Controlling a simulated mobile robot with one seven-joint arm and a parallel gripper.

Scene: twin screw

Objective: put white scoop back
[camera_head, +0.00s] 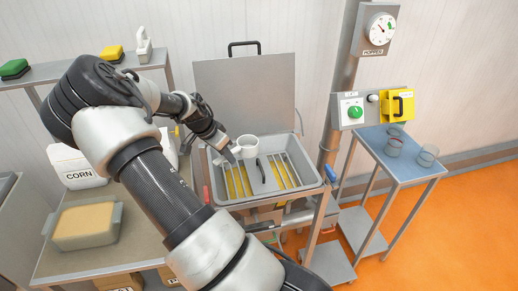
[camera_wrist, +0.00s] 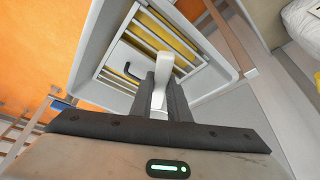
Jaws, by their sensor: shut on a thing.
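The white scoop (camera_head: 249,146) is in my gripper (camera_head: 228,149), above the open grey machine hopper (camera_head: 222,198). In the wrist view, the fingers of my gripper (camera_wrist: 160,98) are shut on the scoop's white handle (camera_wrist: 161,75). The scoop's far end is mostly out of sight in that view. The hopper (camera_wrist: 212,70) shows beneath, with barred grates over yellow material and a dark handle in the middle. I cannot tell from these views whether the scoop touches the grates or holds anything.
A raised grey lid (camera_head: 245,95) stands behind the hopper. At left, a table holds a white corn bag (camera_head: 75,165) and a tub of tan material (camera_head: 85,228). A back shelf (camera_head: 68,72) carries sponges and a white-handled tool (camera_head: 144,46). A blue side table (camera_head: 402,172) holds clear cups.

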